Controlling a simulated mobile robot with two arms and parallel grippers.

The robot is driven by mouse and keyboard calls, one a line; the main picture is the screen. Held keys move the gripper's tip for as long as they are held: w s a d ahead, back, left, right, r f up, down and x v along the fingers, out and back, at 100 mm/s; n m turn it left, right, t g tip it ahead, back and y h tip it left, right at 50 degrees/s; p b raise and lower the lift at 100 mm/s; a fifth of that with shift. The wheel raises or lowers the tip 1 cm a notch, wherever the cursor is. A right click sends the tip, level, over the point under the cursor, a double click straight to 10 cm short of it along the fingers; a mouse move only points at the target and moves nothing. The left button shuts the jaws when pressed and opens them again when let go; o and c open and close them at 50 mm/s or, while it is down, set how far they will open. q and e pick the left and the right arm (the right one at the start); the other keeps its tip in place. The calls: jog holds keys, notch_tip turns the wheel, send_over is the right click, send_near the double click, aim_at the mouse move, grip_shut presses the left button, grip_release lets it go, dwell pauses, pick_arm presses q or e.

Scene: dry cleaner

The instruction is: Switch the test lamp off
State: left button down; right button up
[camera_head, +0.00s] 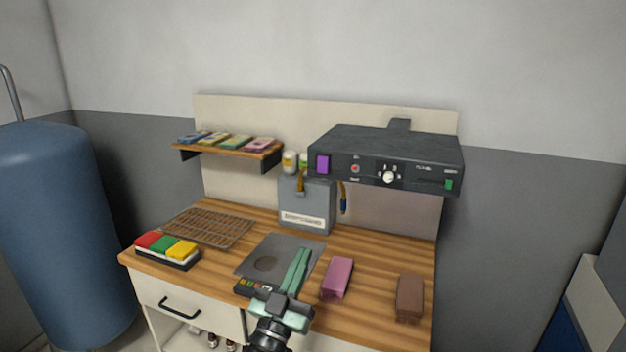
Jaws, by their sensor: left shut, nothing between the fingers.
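A dark control unit (385,152) is mounted on the back panel above the worktop. The labels are too small to read, so I cannot tell which control belongs to the test lamp or whether the lamp is lit. My left gripper (301,254) is shut and empty, low in front of the unit, over the grey plate (251,254). My right gripper is not in view.
A pink block (337,277) and a brown block (410,297) lie right of my gripper on the wooden worktop (372,262). A grey box (307,203) stands behind. A wire rack (209,227), a colored pad tray (168,255) and a shelf (226,150) are left.

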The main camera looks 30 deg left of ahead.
pick_arm(q)
notch_tip(320, 180, up, 7)
jog(key=s+n+t+y, duration=0.1)
jog(key=s, duration=0.2)
jog(key=shift+a+y, duration=0.25)
jog(key=shift+y, duration=0.05)
jog(key=shift+w+r, duration=0.15)
jog(key=shift+r, duration=0.05)
jog(key=p, duration=0.5)
send_near(319, 168)
notch_tip(319, 168, up, 5)
jog(key=w, duration=0.2)
jog(key=w+a+f, duration=0.1)
jog(key=shift+w+f+t, duration=0.25)
jog(key=shift+t, duration=0.05)
jog(key=shift+w+a+f, duration=0.2)
jog(key=shift+w, duration=0.4)
